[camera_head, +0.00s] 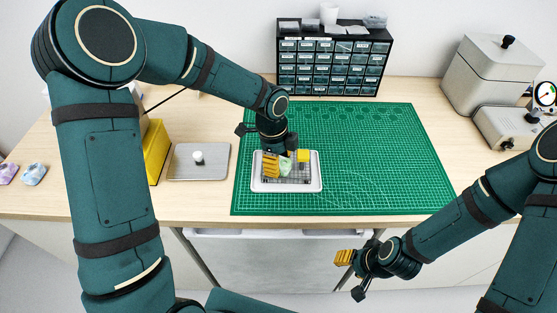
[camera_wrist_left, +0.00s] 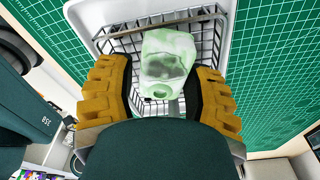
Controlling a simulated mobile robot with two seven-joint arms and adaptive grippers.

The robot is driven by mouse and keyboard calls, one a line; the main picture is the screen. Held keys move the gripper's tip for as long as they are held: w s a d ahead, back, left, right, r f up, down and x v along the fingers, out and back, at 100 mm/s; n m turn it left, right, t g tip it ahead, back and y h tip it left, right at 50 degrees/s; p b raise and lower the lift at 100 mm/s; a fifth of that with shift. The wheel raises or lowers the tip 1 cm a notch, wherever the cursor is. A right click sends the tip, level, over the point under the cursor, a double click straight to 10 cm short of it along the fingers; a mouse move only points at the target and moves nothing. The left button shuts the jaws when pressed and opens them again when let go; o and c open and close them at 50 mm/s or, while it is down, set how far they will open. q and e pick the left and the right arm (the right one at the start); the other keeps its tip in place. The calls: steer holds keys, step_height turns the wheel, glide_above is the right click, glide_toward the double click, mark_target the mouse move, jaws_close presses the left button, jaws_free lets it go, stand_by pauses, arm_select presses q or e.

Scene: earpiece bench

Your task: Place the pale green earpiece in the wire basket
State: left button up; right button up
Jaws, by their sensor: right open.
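The pale green earpiece (camera_wrist_left: 168,55) is a blocky, translucent piece with grey patches. The wire basket (camera_wrist_left: 208,38) is dark mesh and lies below and around the earpiece in the left wrist view. The height of the earpiece above the basket floor is hard to tell. My right gripper (camera_head: 352,273) is open and empty, in front of the bench.
The basket stands on a white tray (camera_head: 315,184) on the green cutting mat (camera_head: 385,170). A grey tray with a white knob (camera_head: 180,172) and a yellow bin (camera_head: 156,150) are to the left. A drawer cabinet (camera_head: 332,66) stands behind. The mat's right side is clear.

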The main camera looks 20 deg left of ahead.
arm_select(q)
step_height(320, 180, up, 12)
steer(key=a+p, duration=0.1)
steer(key=p, duration=0.1)
steer(key=shift+a, duration=0.2)
steer(key=shift+r, duration=0.1)
stand_by(0.3)
